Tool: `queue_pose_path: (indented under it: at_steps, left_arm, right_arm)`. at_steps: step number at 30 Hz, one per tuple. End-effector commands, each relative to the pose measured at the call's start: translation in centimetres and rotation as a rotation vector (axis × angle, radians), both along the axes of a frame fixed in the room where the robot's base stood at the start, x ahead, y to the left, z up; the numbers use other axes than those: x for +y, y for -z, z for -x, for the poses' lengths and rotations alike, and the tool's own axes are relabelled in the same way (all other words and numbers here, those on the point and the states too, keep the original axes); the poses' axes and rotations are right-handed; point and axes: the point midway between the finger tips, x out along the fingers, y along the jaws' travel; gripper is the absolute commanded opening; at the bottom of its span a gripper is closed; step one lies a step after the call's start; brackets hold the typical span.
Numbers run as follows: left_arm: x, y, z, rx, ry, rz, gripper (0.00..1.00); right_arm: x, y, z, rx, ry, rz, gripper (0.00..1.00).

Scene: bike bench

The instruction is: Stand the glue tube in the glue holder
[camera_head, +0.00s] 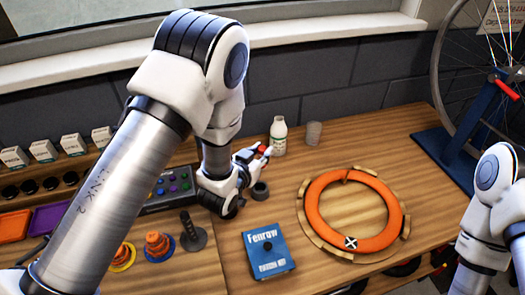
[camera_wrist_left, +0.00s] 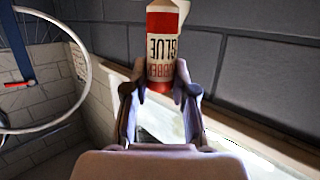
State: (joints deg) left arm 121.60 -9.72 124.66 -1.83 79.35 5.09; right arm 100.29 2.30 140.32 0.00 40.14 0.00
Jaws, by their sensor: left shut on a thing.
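My left gripper (camera_head: 255,155) is shut on the glue tube (camera_head: 264,149), above the bench. In the left wrist view the glue tube (camera_wrist_left: 162,40) is red and white with inverted "RUBBER GLUE" lettering. It sits between the fingertips of my left gripper (camera_wrist_left: 161,88), and its far end is cut off by the picture's top edge. A small dark round cup (camera_head: 260,190), which looks like the glue holder, stands on the bench just below the gripper in the head view. The tube is apart from it. My right gripper is out of view.
A white bottle (camera_head: 278,136) and a grey cup (camera_head: 313,133) stand close behind the gripper. A blue box (camera_head: 267,250) lies in front. An orange ring (camera_head: 393,217) lies to the right. A bike wheel stand (camera_head: 465,140) is at the far right.

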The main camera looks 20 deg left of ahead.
Motion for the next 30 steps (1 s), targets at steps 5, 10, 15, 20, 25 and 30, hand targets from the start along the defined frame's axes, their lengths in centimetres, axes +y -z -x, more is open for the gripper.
queue_pose_path:
  at_steps: [5, 10, 15, 20, 25, 30]
  left_arm:
    - [0.0, 0.7, 0.0, 0.001, 0.0, 0.0, 0.02]
    - [0.0, 2.7, 0.1, 0.001, 0.0, 0.0, 0.02]
    - [0.0, 4.9, 0.1, 0.001, 0.0, 0.001, 0.02]
    - [0.0, 6.0, 0.1, 0.001, 0.0, 0.001, 0.02]
    - [0.0, 6.0, 0.1, 0.0, 0.0, 0.0, 0.02]
    - [0.0, 6.0, 0.1, 0.0, 0.0, 0.0, 0.02]
  right_arm:
    - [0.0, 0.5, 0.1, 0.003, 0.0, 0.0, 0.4]
    - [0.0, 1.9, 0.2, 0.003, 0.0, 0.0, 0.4]
    - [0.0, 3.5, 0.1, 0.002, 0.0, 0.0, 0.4]
    - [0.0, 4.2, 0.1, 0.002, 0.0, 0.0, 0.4]
    - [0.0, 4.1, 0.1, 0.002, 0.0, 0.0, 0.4]
    - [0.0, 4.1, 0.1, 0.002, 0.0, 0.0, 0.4]
